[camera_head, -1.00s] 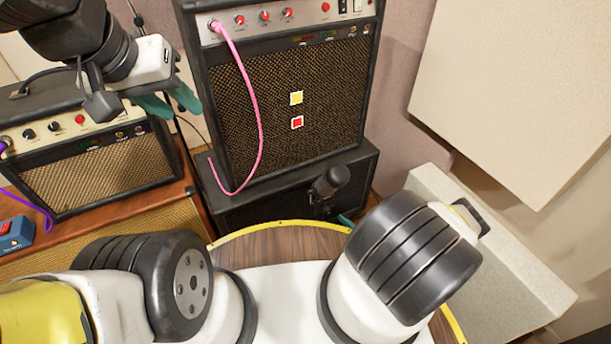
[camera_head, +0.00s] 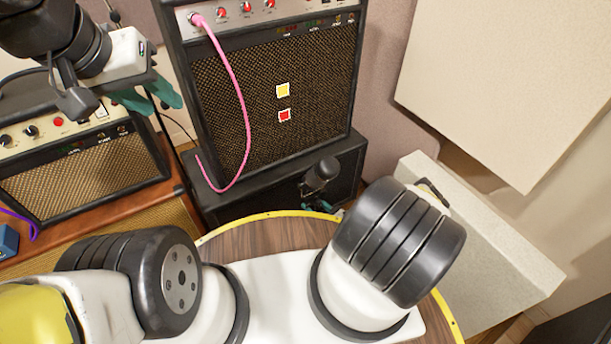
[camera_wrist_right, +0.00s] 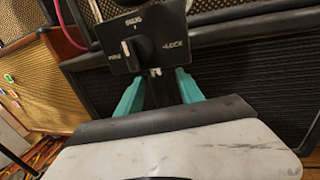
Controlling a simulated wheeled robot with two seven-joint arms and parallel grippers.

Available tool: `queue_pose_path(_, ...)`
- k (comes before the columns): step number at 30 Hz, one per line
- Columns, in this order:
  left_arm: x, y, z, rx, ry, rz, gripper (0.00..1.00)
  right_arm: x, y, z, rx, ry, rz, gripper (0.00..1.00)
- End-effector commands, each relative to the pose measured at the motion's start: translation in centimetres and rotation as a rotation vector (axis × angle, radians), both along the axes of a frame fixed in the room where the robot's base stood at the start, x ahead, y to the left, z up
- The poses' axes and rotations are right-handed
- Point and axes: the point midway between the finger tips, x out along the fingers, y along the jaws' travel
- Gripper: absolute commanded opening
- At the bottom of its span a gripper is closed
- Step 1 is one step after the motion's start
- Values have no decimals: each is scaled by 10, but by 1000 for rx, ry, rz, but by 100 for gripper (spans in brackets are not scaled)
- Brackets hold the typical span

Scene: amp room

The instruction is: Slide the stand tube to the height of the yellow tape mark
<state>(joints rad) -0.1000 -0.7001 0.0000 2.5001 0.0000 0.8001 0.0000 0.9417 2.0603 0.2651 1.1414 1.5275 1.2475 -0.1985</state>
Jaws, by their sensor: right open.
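My left gripper (camera_head: 148,97) is high at the left in the head view, in front of the small amp. Its teal fingers stand apart; a thin dark line passes at them, and I cannot tell whether they hold it. In the right wrist view, a black clamp box (camera_wrist_right: 145,46) with a knob and the word LOCK sits on a stand. A dark tube (camera_wrist_right: 160,88) runs down from it between the teal fingers of my right gripper (camera_wrist_right: 162,92), which is open around the tube. In the head view my right gripper is mostly hidden. No yellow tape on the tube shows.
A black cabinet (camera_head: 225,205) is below. A small amp (camera_head: 70,175) stands left. A pale panel (camera_head: 505,80) and block (camera_head: 490,245) are right.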

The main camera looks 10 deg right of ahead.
Motion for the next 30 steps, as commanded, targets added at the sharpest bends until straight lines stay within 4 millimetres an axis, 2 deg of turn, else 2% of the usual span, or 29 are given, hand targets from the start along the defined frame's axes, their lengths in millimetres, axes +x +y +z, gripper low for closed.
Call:
queue_pose_path(2,0,0,0,0,0,0,36,0,0,0,0,0,0,42)
queue_pose_path(6,0,0,0,0,0,0,36,0,0,0,0,0,0,15)
queue_pose_path(8,0,0,0,0,0,0,36,0,0,0,0,0,0,3)
queue_pose_path(9,0,0,0,0,0,0,36,0,0,0,0,0,0,0)
queue_pose_path(30,0,0,0,0,0,0,36,-1,0,0,1,-1,1,0)
